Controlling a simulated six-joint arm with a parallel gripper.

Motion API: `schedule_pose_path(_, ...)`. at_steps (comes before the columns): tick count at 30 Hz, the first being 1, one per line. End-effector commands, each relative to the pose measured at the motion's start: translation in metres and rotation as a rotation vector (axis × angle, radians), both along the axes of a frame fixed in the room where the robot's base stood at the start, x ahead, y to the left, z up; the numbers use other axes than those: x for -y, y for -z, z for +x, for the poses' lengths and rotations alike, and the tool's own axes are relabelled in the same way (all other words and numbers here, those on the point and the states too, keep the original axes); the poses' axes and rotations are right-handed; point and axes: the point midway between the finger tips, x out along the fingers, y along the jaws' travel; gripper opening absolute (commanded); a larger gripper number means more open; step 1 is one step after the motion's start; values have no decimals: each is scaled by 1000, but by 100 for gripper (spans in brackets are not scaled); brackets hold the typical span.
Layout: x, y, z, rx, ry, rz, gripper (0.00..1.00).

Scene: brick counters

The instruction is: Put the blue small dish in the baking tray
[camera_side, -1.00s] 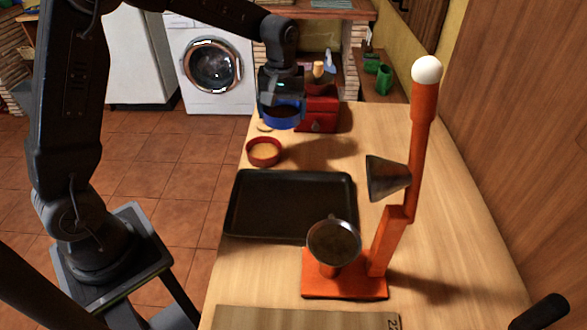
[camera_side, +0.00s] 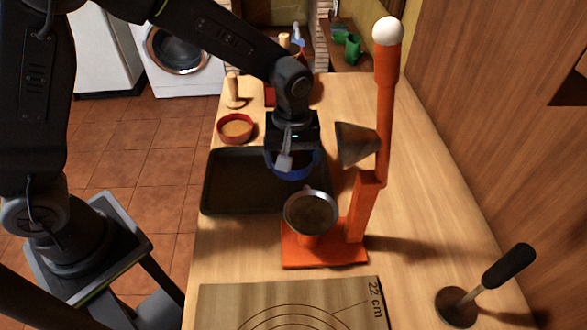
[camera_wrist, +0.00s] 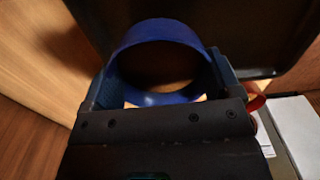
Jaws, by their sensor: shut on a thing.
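My gripper (camera_side: 291,156) is shut on the blue small dish (camera_side: 293,173), a round blue dish. It holds the dish in the air by the right part of the black baking tray (camera_side: 225,200); the exact height is hard to tell. In the wrist view the blue dish (camera_wrist: 165,98) fills the space between the fingers, and the dark tray (camera_wrist: 250,35) shows beyond it. The inside of the dish is mostly hidden by my gripper in the side view.
An orange stand (camera_side: 325,257) with metal cups is close to the right of the tray. A red bowl (camera_side: 236,128) is behind the tray. A wooden board (camera_side: 240,300) lies in front, and a black-handled tamper-like tool (camera_side: 480,285) stands front right.

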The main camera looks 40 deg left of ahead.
Motion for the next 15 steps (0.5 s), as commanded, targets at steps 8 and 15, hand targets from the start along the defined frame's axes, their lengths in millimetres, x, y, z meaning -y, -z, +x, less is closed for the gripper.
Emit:
schedule_pose_path(8, 4, 29, 0, -4, -1, 1, 56)
schedule_pose_path(15, 4, 43, 1, 2, -1, -1, 56)
